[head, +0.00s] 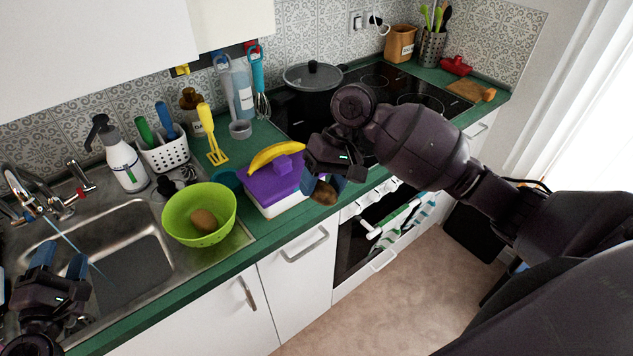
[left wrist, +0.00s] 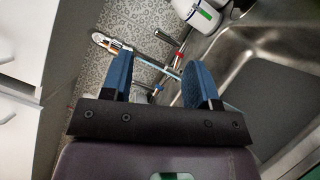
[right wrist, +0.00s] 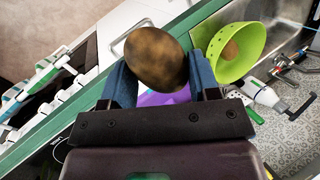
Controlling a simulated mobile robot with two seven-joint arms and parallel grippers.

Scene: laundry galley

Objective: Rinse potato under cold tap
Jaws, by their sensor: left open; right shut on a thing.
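My right gripper (head: 322,188) is shut on a brown, dirt-marked potato (head: 324,193), held near the counter's front edge beside the purple-lidded box. The potato also shows large between the fingers in the right wrist view (right wrist: 156,58). My left gripper (head: 60,262) is open and empty over the left part of the sink. In the left wrist view its blue fingers (left wrist: 158,78) stand apart near the tap. The tap (head: 18,190) is at the back left of the sink (head: 150,240), with a bluish stream (head: 68,240) running from it. A second potato (head: 204,220) lies in a green colander (head: 175,212).
The colander stands on the right side of the sink unit, between the basin and the purple-lidded box (head: 268,186) with a banana (head: 275,154) on top. A spray bottle (head: 122,160) and white caddy (head: 165,155) stand behind. A pot (head: 312,85) sits on the hob.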

